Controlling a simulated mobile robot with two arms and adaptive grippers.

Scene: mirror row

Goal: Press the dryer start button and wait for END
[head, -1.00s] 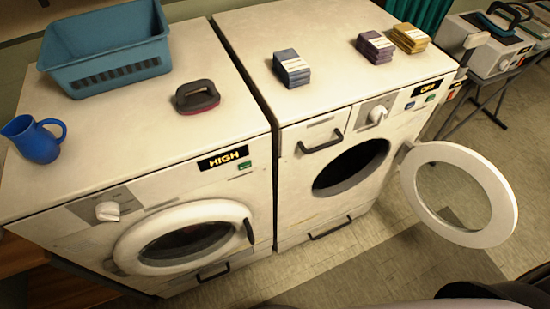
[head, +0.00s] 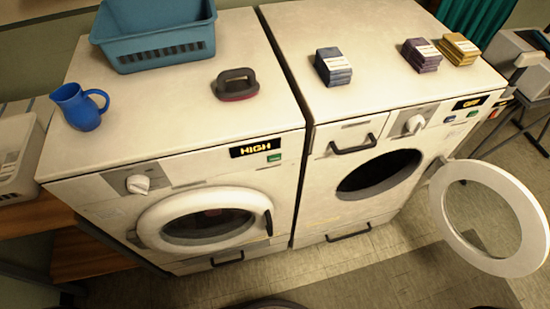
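Two white front-loading machines stand side by side in the head view. The left machine (head: 95,160) has a shut round door (head: 150,222), a knob (head: 138,184), a lit display (head: 255,148) reading HIGH and a small green button (head: 274,157) below the display's right end. The right machine (head: 300,75) has a detergent-type drawer, its round door (head: 440,205) swung open, and a display (head: 470,103) reading OFF. Which one is the dryer is not labelled legibly. Neither of my grippers is in view.
A blue basket (head: 165,55), a blue jug (head: 80,106) and a dark-handled brush-like tool (head: 236,85) sit on the left machine. Blue (head: 333,67), purple (head: 421,55) and yellow (head: 459,49) stacks sit on the right one. The open door juts over the floor.

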